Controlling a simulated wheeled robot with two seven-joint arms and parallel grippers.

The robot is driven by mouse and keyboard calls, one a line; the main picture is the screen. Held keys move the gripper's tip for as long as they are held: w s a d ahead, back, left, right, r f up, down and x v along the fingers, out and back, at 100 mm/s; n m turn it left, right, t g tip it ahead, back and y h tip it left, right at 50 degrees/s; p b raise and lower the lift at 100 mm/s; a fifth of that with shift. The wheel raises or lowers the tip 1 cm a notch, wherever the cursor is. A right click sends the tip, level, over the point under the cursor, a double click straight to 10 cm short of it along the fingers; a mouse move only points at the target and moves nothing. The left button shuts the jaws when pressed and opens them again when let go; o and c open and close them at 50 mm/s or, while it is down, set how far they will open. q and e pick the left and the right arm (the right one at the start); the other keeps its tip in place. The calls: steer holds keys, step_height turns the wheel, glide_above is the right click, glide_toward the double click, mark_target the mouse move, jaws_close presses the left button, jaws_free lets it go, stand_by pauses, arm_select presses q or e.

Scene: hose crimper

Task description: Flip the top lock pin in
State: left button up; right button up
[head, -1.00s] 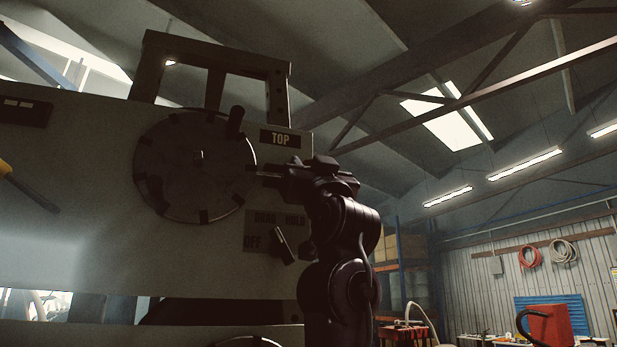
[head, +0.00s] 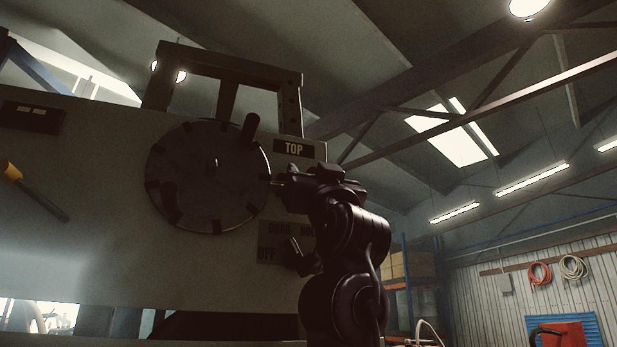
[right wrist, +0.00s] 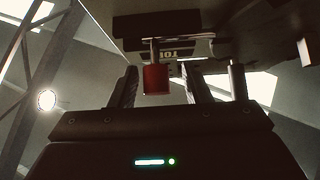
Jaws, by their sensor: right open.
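A grey machine panel (head: 90,230) carries a round dark disc (head: 208,190) with a peg handle (head: 250,127) at its upper right. A "TOP" label (head: 294,149) sits right of the disc. My right gripper (head: 275,181) is by the disc's right edge, below the label. In the right wrist view, a red cylindrical knob on a thin stem (right wrist: 157,80), seemingly the top lock pin, shows between the open fingers (right wrist: 160,88). I cannot tell whether they touch it. The knob is not distinguishable in the head view. My left gripper is not in view.
A lever (head: 298,256) on a dark plate is below my right gripper, partly hidden by my arm. A dark frame (head: 225,62) rises above the panel. The space right of my arm is open.

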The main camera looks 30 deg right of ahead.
steer(key=b+v, duration=0.4)
steer(key=v, duration=0.3)
steer(key=shift+f+y+b, duration=0.15)
steer(key=shift+y+b, duration=0.15)
steer(key=shift+b, duration=0.05)
steer(key=shift+a, duration=0.15)
